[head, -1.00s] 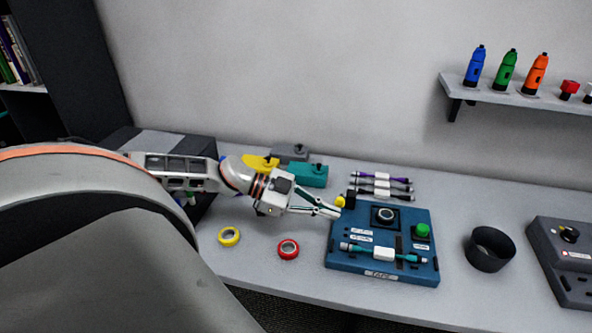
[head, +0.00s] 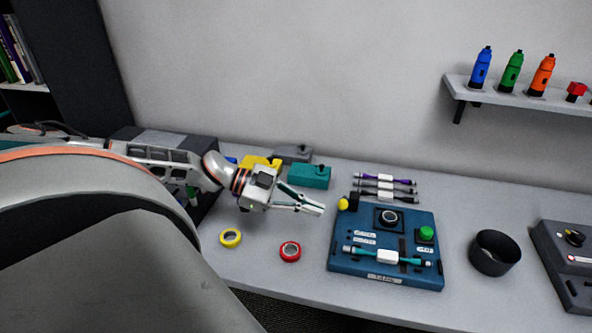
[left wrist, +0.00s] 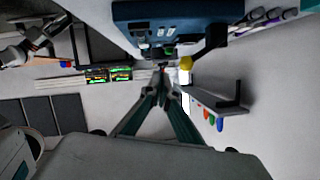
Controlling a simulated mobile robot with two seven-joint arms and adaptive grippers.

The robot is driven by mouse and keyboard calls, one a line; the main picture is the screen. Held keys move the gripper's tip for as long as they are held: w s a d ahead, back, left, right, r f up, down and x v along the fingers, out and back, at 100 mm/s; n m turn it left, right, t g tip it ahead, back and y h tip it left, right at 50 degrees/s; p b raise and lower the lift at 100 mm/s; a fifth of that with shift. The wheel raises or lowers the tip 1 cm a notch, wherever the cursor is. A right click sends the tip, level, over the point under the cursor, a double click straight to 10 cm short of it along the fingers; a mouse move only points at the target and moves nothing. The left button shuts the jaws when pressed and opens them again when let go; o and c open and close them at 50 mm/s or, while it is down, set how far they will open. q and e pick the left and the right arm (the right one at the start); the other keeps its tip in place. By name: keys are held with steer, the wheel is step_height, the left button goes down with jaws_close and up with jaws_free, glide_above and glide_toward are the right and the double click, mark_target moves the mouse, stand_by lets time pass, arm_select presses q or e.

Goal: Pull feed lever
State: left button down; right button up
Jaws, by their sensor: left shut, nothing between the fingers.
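The blue taping machine (head: 345,262) sits on the table. A yellow ball knob (head: 343,204), which looks like the feed lever's end, sticks out at its back left corner beside a black block. The knob also shows in the left wrist view (left wrist: 186,63). My left gripper (head: 320,209) is shut and empty, its tips a short way left of the knob and apart from it. In the left wrist view its fingers (left wrist: 160,82) meet at the tips. An arm end, seemingly my right gripper (left wrist: 48,35), shows at that view's upper left; its jaws are unclear.
A cable with a white label (head: 387,257) lies across the machine, near a green button (head: 426,233). Yellow (head: 230,238) and red (head: 290,251) tape rolls lie to the left. A black cup (head: 494,253) stands to the right. Several cables (head: 386,191) lie behind.

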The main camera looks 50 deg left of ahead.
arm_select(q)
steer(key=shift+v, duration=2.1)
steer(key=shift+s+d+f, duration=0.1)
steer(key=shift+s, duration=0.1)
